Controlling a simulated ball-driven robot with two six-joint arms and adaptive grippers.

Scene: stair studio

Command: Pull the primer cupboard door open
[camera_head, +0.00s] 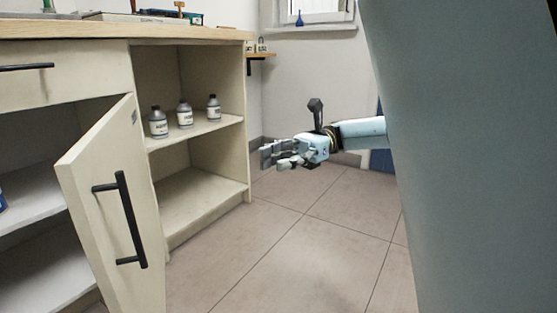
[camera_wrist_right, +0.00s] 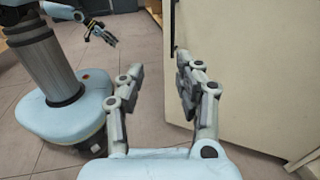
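The cream cupboard door (camera_head: 95,190) is swung out from the cabinet at the left of the head view, with shelves showing behind it. Its black bar handle (camera_head: 131,220) is upright on the outer face, with nothing on it. A small dark label sits near its top edge. My right gripper (camera_head: 268,158) is right of the door, apart from it, fingers pointing left. In the wrist view my right gripper (camera_wrist_right: 158,65) is open and empty, with a pale panel (camera_wrist_right: 240,60) beside its right finger. My left gripper (camera_wrist_right: 108,38) shows small there; its opening is unclear.
Several grey-capped bottles (camera_head: 185,113) stand on the open shelf right of the door. The worktop (camera_head: 100,28) runs above, with a drawer (camera_head: 60,72) at left. Tiled floor (camera_head: 300,240) is free in front. My own blue body fills the right side.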

